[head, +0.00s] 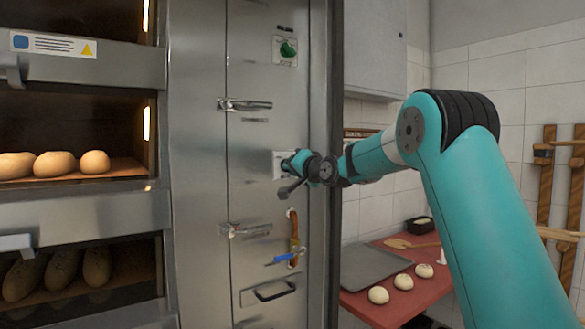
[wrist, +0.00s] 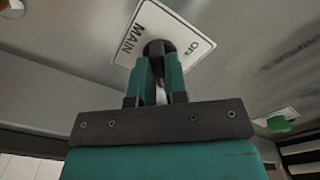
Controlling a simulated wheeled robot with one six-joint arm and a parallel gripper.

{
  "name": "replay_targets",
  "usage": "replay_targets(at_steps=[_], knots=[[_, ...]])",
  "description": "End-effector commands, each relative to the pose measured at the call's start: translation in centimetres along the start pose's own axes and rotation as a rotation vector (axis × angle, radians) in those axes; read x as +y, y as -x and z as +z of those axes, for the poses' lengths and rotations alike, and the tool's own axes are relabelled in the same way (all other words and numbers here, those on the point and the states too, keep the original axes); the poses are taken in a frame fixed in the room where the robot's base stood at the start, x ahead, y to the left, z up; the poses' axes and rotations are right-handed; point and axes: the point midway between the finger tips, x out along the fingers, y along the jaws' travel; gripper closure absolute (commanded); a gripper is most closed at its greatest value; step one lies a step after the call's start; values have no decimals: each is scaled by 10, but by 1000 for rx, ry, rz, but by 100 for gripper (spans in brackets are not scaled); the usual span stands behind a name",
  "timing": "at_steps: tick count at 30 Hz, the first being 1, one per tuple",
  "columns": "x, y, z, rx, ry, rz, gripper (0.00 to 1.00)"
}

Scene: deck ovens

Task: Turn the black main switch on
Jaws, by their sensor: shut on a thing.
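The black main switch (wrist: 156,47) is a round knob on a white plate (wrist: 178,22) lettered MAIN, with a second short word near its right end. In the wrist view my gripper (wrist: 158,66) is shut on the switch, with a green finger on each side. The fingers hide part of the knob, so I cannot tell which way it points. In the head view my gripper (head: 287,165) reaches the steel panel from the right. The white plate (head: 278,166) shows just behind it, and the switch itself is hidden there.
A green knob (head: 288,48) sits higher on the panel. Latch handles (head: 245,105) and a blue-handled valve (head: 285,258) are above and below my gripper. Deck ovens with bread (head: 95,162) stand left. A red table (head: 383,310) with dough balls stands right.

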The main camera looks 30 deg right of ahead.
Motion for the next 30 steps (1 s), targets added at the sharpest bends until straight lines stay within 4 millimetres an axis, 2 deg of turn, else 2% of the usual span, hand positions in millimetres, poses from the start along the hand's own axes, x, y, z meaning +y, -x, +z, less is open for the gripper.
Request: replay_targets(at_steps=[1,4,13,17,20,30], knots=[[0,0,-1,1,-2,0,84],[0,0,-1,1,-2,0,61],[0,1,0,1,0,0,61],[1,12,0,3,1,0,61],[2,30,1,3,1,0,61],[3,117,1,5,1,1,61]])
